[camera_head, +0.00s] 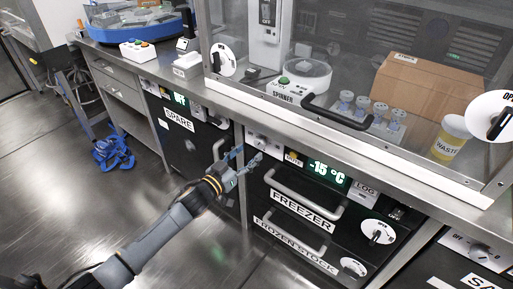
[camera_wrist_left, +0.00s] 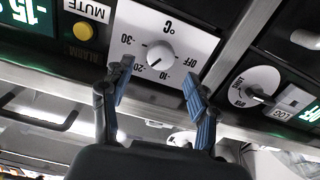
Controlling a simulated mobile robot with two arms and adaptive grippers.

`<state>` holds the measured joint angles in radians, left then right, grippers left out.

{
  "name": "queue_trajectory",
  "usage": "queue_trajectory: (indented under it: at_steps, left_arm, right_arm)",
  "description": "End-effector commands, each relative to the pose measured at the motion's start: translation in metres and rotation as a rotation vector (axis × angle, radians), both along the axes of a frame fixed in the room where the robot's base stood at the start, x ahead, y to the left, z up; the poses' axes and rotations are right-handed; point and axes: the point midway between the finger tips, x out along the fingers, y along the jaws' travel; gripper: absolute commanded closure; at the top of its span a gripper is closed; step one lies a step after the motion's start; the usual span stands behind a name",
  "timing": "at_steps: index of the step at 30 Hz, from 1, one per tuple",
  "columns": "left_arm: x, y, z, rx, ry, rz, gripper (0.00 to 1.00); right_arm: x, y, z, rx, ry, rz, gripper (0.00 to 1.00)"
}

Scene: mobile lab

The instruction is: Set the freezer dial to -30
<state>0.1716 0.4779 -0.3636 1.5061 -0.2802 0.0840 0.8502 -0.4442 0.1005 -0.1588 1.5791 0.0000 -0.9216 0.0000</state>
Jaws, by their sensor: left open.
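The freezer (camera_head: 303,211) is a black drawer unit under the bench, with a green display (camera_head: 328,173) reading -15 °C. Exactly where the knob points is unclear. My left gripper (camera_head: 249,161) is open in front of the dial panel. In the left wrist view its two blue-padded fingers (camera_wrist_left: 158,72) are spread on either side below the knob, and I see no contact with it.
A yellow alarm button (camera_wrist_left: 84,31) sits beside the dial plate. Freezer handles (camera_head: 305,193) stick out below the display. A spare unit (camera_head: 180,120) stands to the left. Above, the glass-fronted hood has a projecting handle (camera_head: 337,113).

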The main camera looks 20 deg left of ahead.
Motion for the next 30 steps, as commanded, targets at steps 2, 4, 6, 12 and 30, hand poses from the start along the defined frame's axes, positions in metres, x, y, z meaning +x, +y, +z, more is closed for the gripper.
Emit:
queue_trajectory:
  at_steps: [2,4,6,12,30]
  left_arm:
    - [0.016,-0.005,-0.001,-0.002,-0.002,0.001,0.4]
    - [0.027,-0.01,0.0,-0.001,-0.002,0.0,0.4]
    - [0.036,-0.012,-0.001,0.0,-0.001,0.001,0.4]
    - [0.048,-0.017,-0.001,-0.001,0.001,0.001,0.4]
    - [0.049,-0.018,-0.001,-0.001,0.001,0.001,0.95]
  right_arm:
    - [0.004,0.0,0.006,0.0,-0.006,-0.001,0.22]
    - [0.007,0.001,0.011,0.001,-0.009,-0.001,0.22]
    - [0.009,0.001,0.017,0.001,-0.012,-0.002,0.22]
    - [0.012,0.001,0.026,0.002,-0.016,-0.003,0.22]
    - [0.013,0.002,0.027,0.002,-0.018,-0.003,0.22]
